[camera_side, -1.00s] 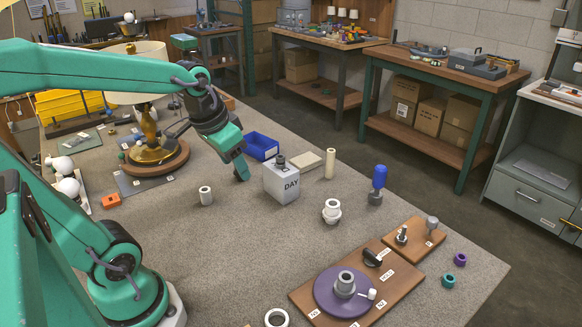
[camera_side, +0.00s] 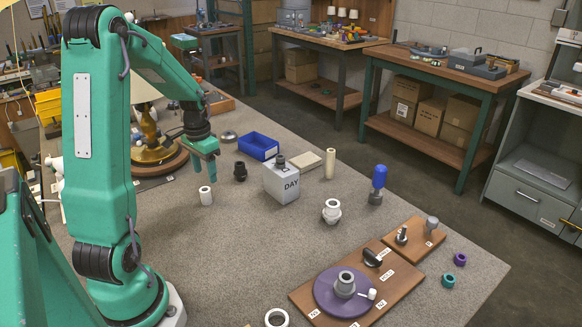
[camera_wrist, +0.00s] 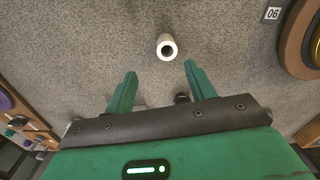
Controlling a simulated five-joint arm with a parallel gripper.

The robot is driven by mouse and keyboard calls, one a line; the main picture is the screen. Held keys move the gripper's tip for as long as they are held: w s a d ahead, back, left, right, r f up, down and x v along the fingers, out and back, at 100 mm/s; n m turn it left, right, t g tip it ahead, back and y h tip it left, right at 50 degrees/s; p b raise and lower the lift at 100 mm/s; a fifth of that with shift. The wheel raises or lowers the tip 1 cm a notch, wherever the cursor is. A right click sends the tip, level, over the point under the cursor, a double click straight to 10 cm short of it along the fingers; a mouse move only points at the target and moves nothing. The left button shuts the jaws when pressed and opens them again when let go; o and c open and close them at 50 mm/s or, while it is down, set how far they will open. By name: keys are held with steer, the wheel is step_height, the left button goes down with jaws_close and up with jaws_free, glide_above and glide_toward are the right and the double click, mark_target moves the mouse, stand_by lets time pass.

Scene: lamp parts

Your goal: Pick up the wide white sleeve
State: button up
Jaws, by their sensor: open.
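A short white hollow sleeve (camera_side: 206,196) stands upright on the grey bench top, left of the DAY box in the side view. In the wrist view the sleeve (camera_wrist: 166,47) shows its open top end and lies ahead of the fingertips, between their lines. My gripper (camera_side: 204,174) is open and empty, pointing down, with its fingertips just above the sleeve in the side picture. In the wrist view my gripper (camera_wrist: 160,70) has its two green fingers spread apart, not touching the sleeve.
Near the sleeve are a black fitting (camera_side: 240,171), the DAY box (camera_side: 283,183), a blue bin (camera_side: 258,146) and the brass lamp base (camera_side: 150,157). A slim cream tube (camera_side: 330,163) and a white flanged part (camera_side: 331,211) stand to the right. Bench before the sleeve is bare.

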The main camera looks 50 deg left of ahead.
mark_target(204, 190)
steer(key=shift+s+a+f, duration=0.3)
steer(key=shift+a+f, duration=0.4)
steer(key=shift+d+f, duration=0.1)
steer(key=shift+f, duration=3.8)
steer(key=shift+c, duration=0.4)
steer(key=c, duration=1)
